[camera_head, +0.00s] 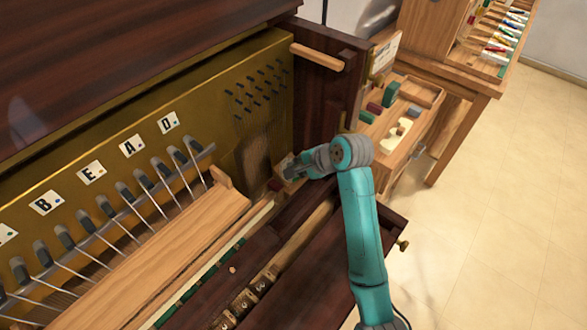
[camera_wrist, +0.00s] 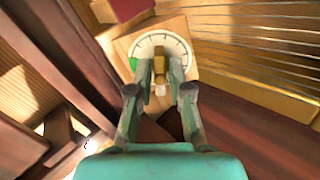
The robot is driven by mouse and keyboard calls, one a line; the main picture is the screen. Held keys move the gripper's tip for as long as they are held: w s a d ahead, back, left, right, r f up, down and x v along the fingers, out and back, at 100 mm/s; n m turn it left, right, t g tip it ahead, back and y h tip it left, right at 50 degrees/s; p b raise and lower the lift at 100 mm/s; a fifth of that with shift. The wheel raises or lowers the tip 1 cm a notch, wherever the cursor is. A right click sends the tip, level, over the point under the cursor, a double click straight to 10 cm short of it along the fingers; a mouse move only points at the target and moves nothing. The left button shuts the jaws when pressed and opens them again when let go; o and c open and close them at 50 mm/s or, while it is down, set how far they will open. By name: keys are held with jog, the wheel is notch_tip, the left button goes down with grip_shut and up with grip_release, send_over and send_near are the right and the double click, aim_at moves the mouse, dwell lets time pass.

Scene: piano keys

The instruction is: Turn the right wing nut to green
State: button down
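A brass wing nut (camera_wrist: 159,67) stands on a round white dial (camera_wrist: 176,43) with tick marks in the wrist view. A green patch (camera_wrist: 133,64) shows at the dial's left edge. The dial is on a light wooden block (camera_wrist: 122,46). The two fingers of my gripper (camera_wrist: 160,80) are on either side of the wing nut, close to it. I cannot tell whether both touch it. In the head view my gripper (camera_head: 291,169) reaches into the right end of the piano, and the wing nut and dial cannot be made out there.
A red block (camera_wrist: 125,8) lies beside the dial. Piano strings (camera_wrist: 255,45) run close on the right in the wrist view. A dark wooden side post (camera_head: 318,95) stands behind the arm. A wooden tray of blocks (camera_head: 400,125) is to the right, and the floor (camera_head: 490,210) is clear.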

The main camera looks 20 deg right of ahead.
jog(key=shift+m, duration=1.9)
jog(key=m, duration=0.3)
jog(key=shift+m, duration=0.3)
jog(key=m, duration=0.3)
jog(key=shift+m, duration=0.3)
